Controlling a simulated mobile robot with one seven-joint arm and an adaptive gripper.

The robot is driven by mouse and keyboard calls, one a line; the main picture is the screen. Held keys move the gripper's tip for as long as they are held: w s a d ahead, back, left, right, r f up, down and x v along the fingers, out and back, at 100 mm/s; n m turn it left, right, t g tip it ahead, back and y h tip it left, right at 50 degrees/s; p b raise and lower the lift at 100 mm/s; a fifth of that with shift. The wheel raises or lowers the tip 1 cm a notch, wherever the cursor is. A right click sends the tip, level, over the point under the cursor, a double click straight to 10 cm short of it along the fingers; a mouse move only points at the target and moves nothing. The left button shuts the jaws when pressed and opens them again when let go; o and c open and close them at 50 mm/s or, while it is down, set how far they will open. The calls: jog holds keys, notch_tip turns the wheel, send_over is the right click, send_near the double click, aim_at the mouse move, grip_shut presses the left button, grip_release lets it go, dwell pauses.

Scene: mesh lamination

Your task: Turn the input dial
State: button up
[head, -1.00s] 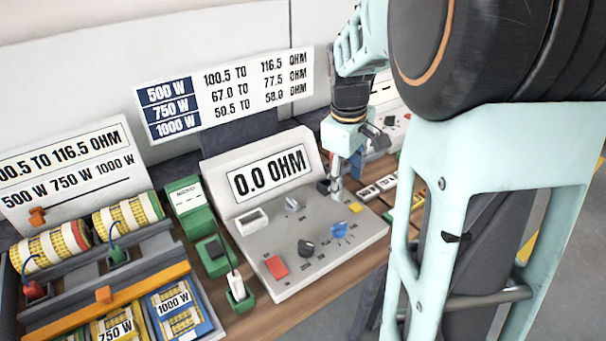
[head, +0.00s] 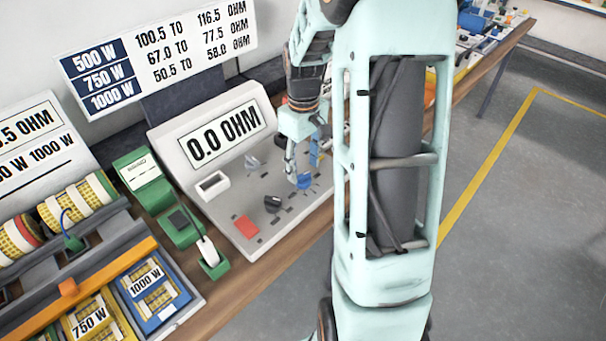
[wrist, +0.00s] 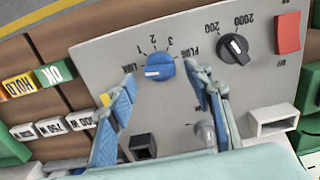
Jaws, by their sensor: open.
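The meter panel (head: 225,195) is a grey sloped box whose screen (head: 220,137) reads 0.0 OHM. A blue dial (head: 304,182) sits near its right front edge and shows clearly in the wrist view (wrist: 160,67), with markings 1, 2, 3, LINK and PLUG around it. A black dial (wrist: 233,47) with 200 and 2000 markings sits beside it. My gripper (head: 302,156) is open just above the blue dial. In the wrist view its blue-padded fingers (wrist: 162,80) are spread either side of the dial; I cannot tell whether they touch it.
A red button (head: 247,228), a white socket (head: 212,185) and a grey switch (head: 253,162) share the panel. A green probe stand (head: 205,250) is at its left, with coil trays further left. Label blocks, including a green one (wrist: 55,73), lie beside the panel.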

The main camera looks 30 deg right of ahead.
aim_at(303, 175)
jog(key=shift+f, duration=1.8)
jog(key=c, duration=1.1)
